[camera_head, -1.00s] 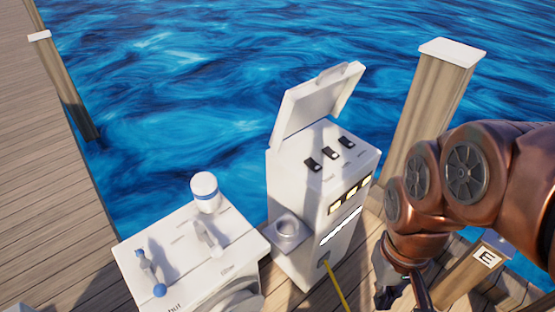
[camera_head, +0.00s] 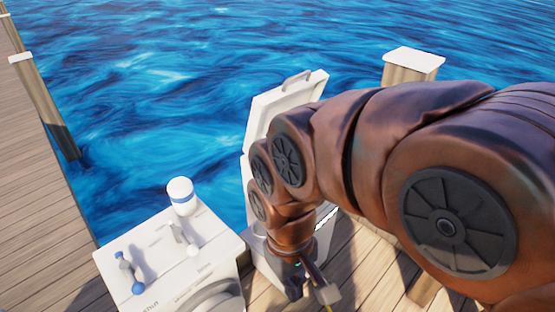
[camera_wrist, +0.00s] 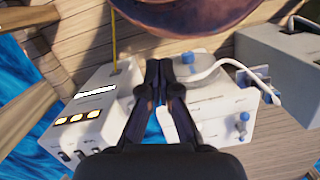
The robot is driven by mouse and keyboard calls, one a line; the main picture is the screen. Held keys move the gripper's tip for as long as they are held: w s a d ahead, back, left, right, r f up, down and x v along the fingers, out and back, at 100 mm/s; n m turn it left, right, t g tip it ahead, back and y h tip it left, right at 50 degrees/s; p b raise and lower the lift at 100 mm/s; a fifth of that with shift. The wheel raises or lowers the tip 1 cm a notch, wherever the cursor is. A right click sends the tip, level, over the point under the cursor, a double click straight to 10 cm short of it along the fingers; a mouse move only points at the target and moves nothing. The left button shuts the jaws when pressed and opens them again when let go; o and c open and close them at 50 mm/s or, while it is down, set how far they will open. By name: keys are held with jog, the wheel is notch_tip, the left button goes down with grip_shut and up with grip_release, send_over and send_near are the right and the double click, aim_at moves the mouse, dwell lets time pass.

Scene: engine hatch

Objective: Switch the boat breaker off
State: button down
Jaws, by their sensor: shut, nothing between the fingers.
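The white power pedestal stands on the dock with its lid (camera_head: 258,115) raised. In the head view my arm hides its top and breaker switches. In the wrist view the pedestal (camera_wrist: 103,108) is at the left, with a lit white strip, several yellow windows, and dark breaker switches (camera_wrist: 80,155) near the lower left edge. The switch positions are too small to tell. My gripper (camera_wrist: 169,68) is shut and empty, and appears to the right of the pedestal in the wrist view. In the head view it is low in front of the pedestal, partly hidden.
A wooden post (camera_head: 412,65) rises behind at right. A yellow cable (camera_wrist: 114,45) runs from the pedestal. Water lies beyond the dock.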

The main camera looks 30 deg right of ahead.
jog(key=w+a+f+n+t+y+b, duration=0.1)
jog(key=w+n+b, duration=0.15)
jog(key=w, duration=0.45)
jog(key=w+a+f+n+t+y+b, duration=0.1)
jog(key=w+t+b, duration=0.1)
jog(key=w+b, duration=0.35)
jog(key=w+d+t+y+b, duration=0.1)
jog(key=w+d+t+b, duration=0.2)
jog(key=w, duration=0.6)
jog(key=w+d+t+y+b, duration=0.25)
jog(key=w+d, duration=0.35)
jog(key=w, duration=0.4)
jog(key=w+d+f+t+h+b, duration=0.1)
jog(key=w+d+f+b, duration=0.1)
jog(key=d, duration=0.6)
jog(key=w+d+f+t+h+b, duration=0.1)
jog(key=w+d+f+b, duration=0.1)
jog(key=d, duration=0.6)
jog(key=w+d+f+t+h+b, duration=0.1)
jog(key=w+d+b, duration=0.1)
jog(key=d, duration=0.6)
jog(key=shift+w+d+f+m+t+b, duration=0.35)
jog(key=shift+w+f+m, duration=0.1)
jog(key=shift+w, duration=0.1)
jog(key=shift+a, duration=0.1)
